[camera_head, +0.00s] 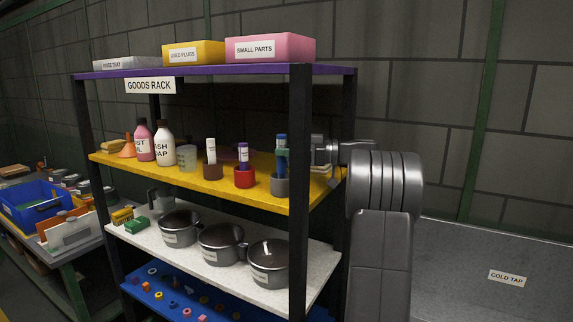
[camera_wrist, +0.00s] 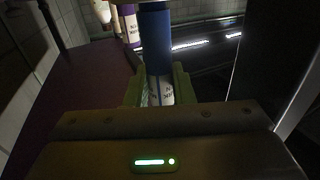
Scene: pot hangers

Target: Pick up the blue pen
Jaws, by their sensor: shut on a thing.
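The blue pen (camera_head: 281,141) stands upright at the right end of the yellow shelf, above a grey cup (camera_head: 280,185). In the wrist view, the blue pen (camera_wrist: 155,40) has a blue upper part and a white label low down. My gripper (camera_wrist: 158,90) is shut on the pen, with its greenish fingers on both sides of the label. In the head view, my gripper (camera_head: 283,163) reaches in from the right behind the rack's front post. I cannot tell whether the pen's lower end is inside the cup.
A purple pen (camera_head: 243,155) stands in a red cup (camera_head: 244,178) to the left, and a white pen (camera_head: 210,150) in a brown cup (camera_head: 213,171). The rack's black post (camera_head: 299,200) is close on the right. Pots (camera_head: 222,243) stand on the white shelf below.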

